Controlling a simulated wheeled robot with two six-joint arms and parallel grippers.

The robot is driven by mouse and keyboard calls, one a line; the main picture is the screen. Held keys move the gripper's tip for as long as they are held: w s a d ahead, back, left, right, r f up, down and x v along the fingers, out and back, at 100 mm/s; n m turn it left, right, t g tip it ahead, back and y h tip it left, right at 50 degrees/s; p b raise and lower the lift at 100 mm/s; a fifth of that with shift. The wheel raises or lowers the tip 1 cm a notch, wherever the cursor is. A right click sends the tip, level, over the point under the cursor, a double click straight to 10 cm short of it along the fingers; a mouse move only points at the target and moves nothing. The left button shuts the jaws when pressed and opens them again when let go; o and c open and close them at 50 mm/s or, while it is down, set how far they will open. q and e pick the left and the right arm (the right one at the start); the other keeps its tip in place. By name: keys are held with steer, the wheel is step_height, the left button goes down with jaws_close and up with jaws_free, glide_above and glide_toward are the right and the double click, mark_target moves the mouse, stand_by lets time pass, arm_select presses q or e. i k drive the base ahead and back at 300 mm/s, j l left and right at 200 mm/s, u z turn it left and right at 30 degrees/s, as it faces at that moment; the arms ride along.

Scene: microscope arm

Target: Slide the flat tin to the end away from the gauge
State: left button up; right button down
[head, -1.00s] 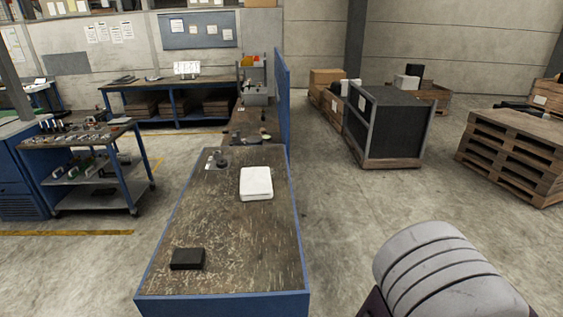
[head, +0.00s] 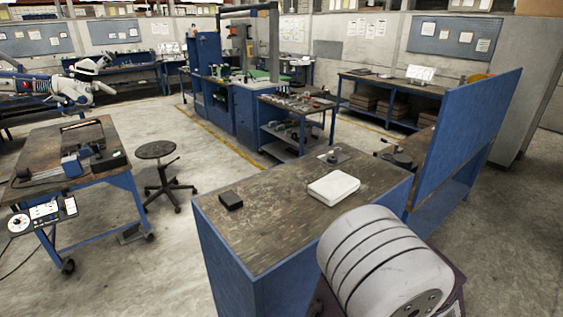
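A white flat box with rounded corners (head: 333,188), which looks like the flat tin, lies on the worn dark top of a blue-sided bench (head: 280,215). It sits around the middle of the bench's length, towards one long side. A small dark round piece on a light plate (head: 333,157), perhaps the gauge, is near the far end; it is too small to be sure. A small black box (head: 231,200) lies near the opposite, nearer end. The tin is apart from both. Neither of my grippers shows, and nothing visible touches the tin.
A blue upright panel (head: 465,135) stands beyond the bench on the right. A stool (head: 158,168) and another workbench (head: 85,160) are on the left. A loaded cart (head: 298,120) stands behind. The bench top between tin and black box is clear.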

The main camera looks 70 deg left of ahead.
mark_target(331, 189)
steer(key=i+u, duration=0.2)
steer(key=u, duration=0.25)
steer(key=i+u, duration=0.2)
steer(key=u, duration=0.2)
steer(key=i+u, duration=0.2)
steer(key=u, duration=0.25)
steer(key=i+l+u, duration=0.1)
steer(key=u, duration=0.35)
steer(key=i+l+u, duration=0.2)
steer(key=u, duration=0.25)
steer(key=i+l+u, duration=0.15)
steer(key=u, duration=0.25)
steer(key=l+u, duration=0.45)
steer(key=i+j, duration=0.05)
steer(key=j, duration=0.05)
